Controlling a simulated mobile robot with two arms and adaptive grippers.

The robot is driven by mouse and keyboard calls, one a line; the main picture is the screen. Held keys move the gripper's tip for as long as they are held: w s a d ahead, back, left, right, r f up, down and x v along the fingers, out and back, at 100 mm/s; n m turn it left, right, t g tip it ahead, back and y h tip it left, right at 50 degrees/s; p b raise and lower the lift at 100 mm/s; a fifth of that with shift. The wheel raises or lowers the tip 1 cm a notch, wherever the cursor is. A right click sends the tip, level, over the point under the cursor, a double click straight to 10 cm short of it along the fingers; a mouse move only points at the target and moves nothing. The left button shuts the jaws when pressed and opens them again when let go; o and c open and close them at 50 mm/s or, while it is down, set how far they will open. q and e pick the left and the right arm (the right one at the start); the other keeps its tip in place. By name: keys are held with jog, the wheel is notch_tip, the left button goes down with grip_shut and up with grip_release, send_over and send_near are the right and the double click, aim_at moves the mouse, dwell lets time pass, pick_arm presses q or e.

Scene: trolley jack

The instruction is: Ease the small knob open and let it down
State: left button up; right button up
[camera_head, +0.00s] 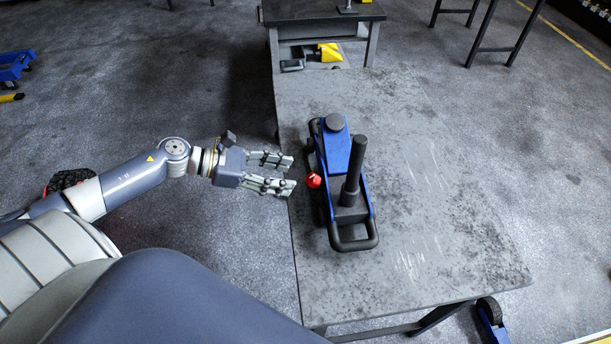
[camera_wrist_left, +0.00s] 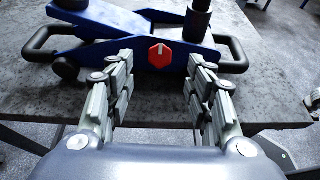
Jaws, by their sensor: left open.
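The small red knob (camera_head: 313,180) sits on the left side of the blue and black trolley jack (camera_head: 336,148), which stands on the grey table. In the left wrist view the knob (camera_wrist_left: 160,55) is a red hexagon with a pale mark, on the jack's blue side plate (camera_wrist_left: 130,58). My left gripper (camera_head: 292,174) is open and empty. It points at the knob from the left, a short gap away. In the wrist view the knob lies ahead, between the two fingers (camera_wrist_left: 160,84). My right gripper is not in view.
The grey table (camera_head: 430,220) is bare to the right of the jack. A workbench (camera_head: 320,12) stands behind. A blue-and-black wheeled item (camera_head: 492,318) is at the lower right.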

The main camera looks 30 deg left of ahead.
aim_at(309, 179)
pick_arm(q)
jog(key=x, duration=0.2)
jog(key=p+x, duration=0.1)
jog(key=x, duration=0.2)
jog(key=shift+r, duration=0.25)
jog(key=shift+x, duration=0.85)
jog(key=shift+a+f, duration=0.1)
jog(key=c, duration=1.1)
